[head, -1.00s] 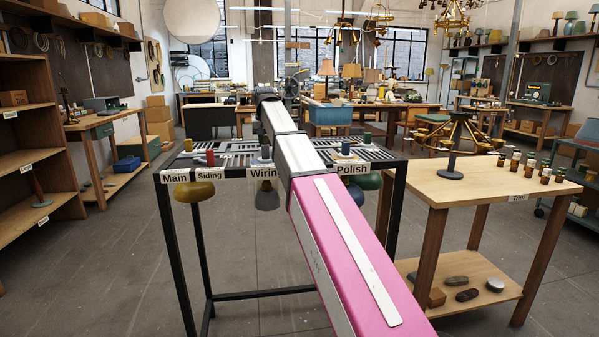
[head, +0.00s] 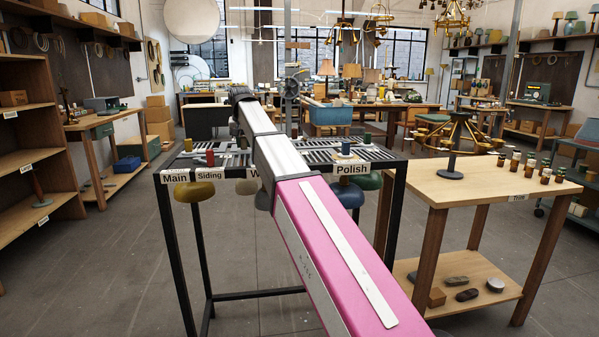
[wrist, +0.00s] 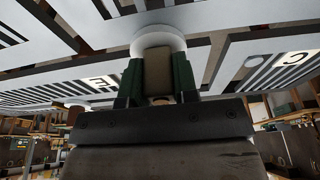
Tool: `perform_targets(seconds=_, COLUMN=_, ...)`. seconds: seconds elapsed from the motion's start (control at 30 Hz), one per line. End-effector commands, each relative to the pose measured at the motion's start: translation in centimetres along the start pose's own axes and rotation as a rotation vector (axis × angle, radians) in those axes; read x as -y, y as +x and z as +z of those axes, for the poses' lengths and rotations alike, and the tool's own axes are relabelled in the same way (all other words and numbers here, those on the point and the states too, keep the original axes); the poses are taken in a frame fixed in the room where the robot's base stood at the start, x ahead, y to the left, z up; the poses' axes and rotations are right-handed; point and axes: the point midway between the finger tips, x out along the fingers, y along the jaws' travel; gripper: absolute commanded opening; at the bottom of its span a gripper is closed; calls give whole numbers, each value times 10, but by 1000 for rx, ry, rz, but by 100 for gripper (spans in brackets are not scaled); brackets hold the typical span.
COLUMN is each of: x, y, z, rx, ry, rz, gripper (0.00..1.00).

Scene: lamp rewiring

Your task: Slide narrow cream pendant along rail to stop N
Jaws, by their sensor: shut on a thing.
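In the wrist view my gripper (wrist: 158,82) is shut, its dark green fingers on both sides of a tan post with a white round collar (wrist: 158,40). I take this as the top of the narrow cream pendant. My arm hides the gripper and the top of that pendant there. In the wrist view the letters E (wrist: 101,82) and C (wrist: 293,58) show on the rail plate. I cannot find a letter N.
A red post (head: 210,156) stands on top near Siding. A wooden table (head: 470,185) stands right.

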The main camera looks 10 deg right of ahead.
Motion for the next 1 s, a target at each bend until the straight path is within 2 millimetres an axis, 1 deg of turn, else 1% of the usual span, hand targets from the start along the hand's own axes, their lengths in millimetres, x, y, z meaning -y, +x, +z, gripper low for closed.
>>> perform_targets(seconds=0.1, x=5, y=0, z=0, rx=-1, ry=0, rz=0, gripper=7)
perform_targets(seconds=0.4, x=5, y=0, z=0, rx=-1, ry=1, rz=0, gripper=7)
perform_targets(seconds=0.53, x=9, y=0, z=0, rx=0, ry=0, rz=0, gripper=7)
perform_targets(seconds=1.0, x=47, y=0, z=-1, rx=0, ry=0, rz=-1, gripper=7)
